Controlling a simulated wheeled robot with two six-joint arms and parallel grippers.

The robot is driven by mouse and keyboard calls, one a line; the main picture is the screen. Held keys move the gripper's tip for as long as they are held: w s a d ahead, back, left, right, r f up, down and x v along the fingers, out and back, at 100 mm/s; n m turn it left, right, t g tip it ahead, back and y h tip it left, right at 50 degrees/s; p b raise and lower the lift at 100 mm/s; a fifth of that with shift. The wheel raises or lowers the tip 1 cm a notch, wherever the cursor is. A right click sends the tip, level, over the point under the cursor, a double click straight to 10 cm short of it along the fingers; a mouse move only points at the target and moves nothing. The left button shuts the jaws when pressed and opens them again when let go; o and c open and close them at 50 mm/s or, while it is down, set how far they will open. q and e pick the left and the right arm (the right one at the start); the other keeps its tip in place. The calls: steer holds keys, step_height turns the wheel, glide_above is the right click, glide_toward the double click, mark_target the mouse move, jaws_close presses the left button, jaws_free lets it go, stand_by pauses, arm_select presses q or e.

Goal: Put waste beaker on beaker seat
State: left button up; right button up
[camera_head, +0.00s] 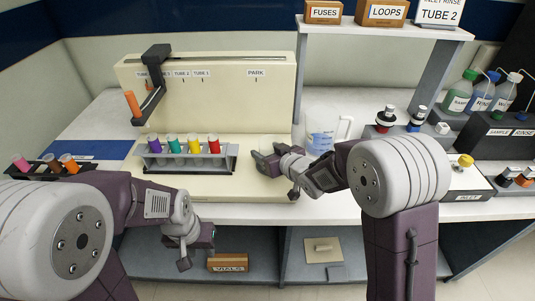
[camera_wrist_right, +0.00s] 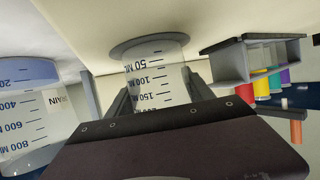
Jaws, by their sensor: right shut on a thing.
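The waste beaker, a small clear beaker (camera_wrist_right: 152,75) with dark volume marks, stands between the fingers of my right gripper in the right wrist view, which looks upside down. My right gripper (camera_head: 270,165) is shut on it at the front right of the cream machine, and hides the beaker in the head view. A round grey disc, likely the beaker seat (camera_wrist_right: 124,47), lies at the beaker's base; I cannot tell whether they touch. My left gripper (camera_head: 190,250) hangs low by the bench's front edge, away from the beaker; its jaw opening is unclear.
A large drain beaker (camera_head: 321,135) stands right of the machine, close to my right gripper. A grey rack (camera_head: 187,161) with capped tubes sits on the machine's base to the left. Bottles (camera_head: 460,91) and boxes crowd the right.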

steer(key=shift+r, duration=0.1)
steer(key=o, duration=1.4)
steer(key=shift+r, duration=0.25)
steer(key=p+v, duration=0.1)
steer(key=v, duration=1.1)
steer(key=shift+f+p, duration=0.2)
steer(key=shift+p, duration=0.15)
